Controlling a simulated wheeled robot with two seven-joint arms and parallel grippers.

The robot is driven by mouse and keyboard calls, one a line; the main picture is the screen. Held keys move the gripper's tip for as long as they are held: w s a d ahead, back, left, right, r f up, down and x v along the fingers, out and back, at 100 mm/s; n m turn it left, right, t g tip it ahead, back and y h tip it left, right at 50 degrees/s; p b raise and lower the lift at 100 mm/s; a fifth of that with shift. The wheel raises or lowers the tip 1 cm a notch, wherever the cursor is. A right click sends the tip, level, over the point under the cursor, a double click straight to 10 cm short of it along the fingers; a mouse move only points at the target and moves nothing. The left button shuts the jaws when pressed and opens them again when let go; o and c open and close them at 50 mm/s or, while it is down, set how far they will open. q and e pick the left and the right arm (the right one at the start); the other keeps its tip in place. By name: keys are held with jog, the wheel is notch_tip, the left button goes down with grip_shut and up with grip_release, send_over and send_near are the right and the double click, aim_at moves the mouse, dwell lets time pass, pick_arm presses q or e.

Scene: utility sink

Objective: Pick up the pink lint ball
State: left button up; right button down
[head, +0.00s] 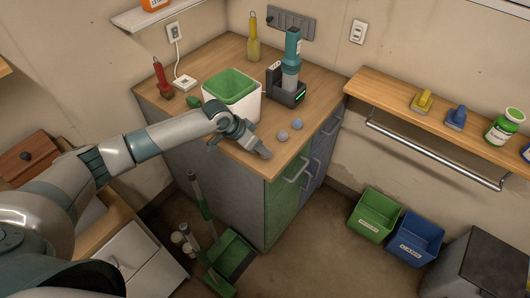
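No clearly pink lint ball shows. Two small grey-lilac balls lie on the wooden counter (258,165), one nearer the front edge (282,136) and one a little behind and to its right (297,124). My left gripper (265,153) reaches over the counter's front corner, just left of the nearer ball and apart from it. Its fingers are small and seen from above, so I cannot tell whether they are open or shut, or whether they hide something. My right gripper is not in view.
A handheld device in a dark dock (288,95) stands behind the balls. The counter right of the balls is clear.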

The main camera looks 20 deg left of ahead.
pick_arm(q)
jog(key=c, duration=0.3)
jog(key=shift+r, duration=0.15)
jog(key=shift+r+b, duration=0.5)
jog(key=shift+r, duration=0.1)
notch_tip(320, 180, up, 2)
jog(key=shift+r+b, duration=0.2)
jog(key=shift+b, duration=0.45)
jog(key=d+r+b, duration=0.1)
jog(key=d+r, duration=0.1)
jog(key=d, duration=0.2)
jog(key=d+r+b, duration=0.1)
jog(key=d+r, duration=0.1)
jog(key=d, duration=0.1)
jog(key=d+r+b, duration=0.2)
jog(key=d+r, duration=0.1)
jog(key=d, duration=0.1)
jog(key=shift+w+d+r, duration=0.1)
jog(key=shift+w+d, duration=0.2)
jog(key=shift+d, duration=0.05)
jog(key=shift+c, duration=0.2)
